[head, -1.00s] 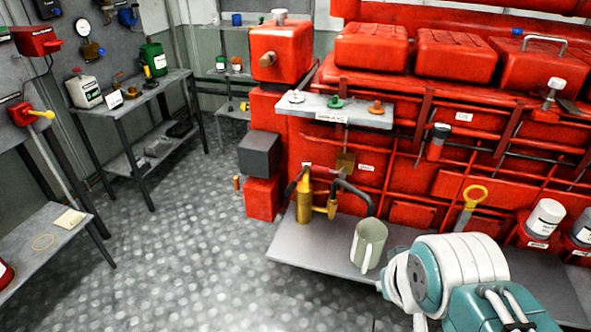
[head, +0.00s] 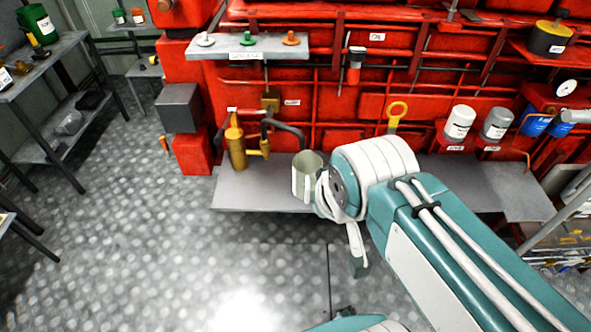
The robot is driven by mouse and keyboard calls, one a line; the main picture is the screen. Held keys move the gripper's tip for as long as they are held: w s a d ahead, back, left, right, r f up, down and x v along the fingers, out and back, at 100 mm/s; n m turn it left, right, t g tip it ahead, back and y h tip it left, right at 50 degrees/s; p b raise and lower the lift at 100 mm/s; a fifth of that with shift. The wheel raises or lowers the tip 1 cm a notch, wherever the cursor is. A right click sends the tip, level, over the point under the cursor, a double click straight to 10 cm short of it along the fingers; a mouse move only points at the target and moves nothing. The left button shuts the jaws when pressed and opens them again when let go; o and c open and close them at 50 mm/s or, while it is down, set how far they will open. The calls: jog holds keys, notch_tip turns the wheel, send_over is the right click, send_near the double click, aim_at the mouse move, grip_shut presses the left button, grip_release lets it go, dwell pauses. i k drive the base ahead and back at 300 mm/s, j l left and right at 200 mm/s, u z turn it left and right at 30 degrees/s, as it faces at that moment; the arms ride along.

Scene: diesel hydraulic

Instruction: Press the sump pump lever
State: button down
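A brass hand pump (head: 237,150) stands upright on the grey shelf (head: 245,190) at the foot of the red engine. A thin dark lever (head: 221,132) slants at its top left. A dark curved spout (head: 288,128) arches from the pump towards a pale mug (head: 304,178) on the shelf to its right. My arm reaches in from the lower right, and its white and teal wrist is right of the mug in the picture. My gripper (head: 325,197) is mostly hidden by the wrist, so I cannot tell its opening. No contact with the pump shows.
A ledge with several coloured knobs (head: 248,46) juts out above the pump. A grey box (head: 180,107) is left of the pump. The metal floor in front is clear.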

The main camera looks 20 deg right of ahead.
aim_at(220, 132)
jog(key=i, duration=1.1)
jog(key=j, duration=0.05)
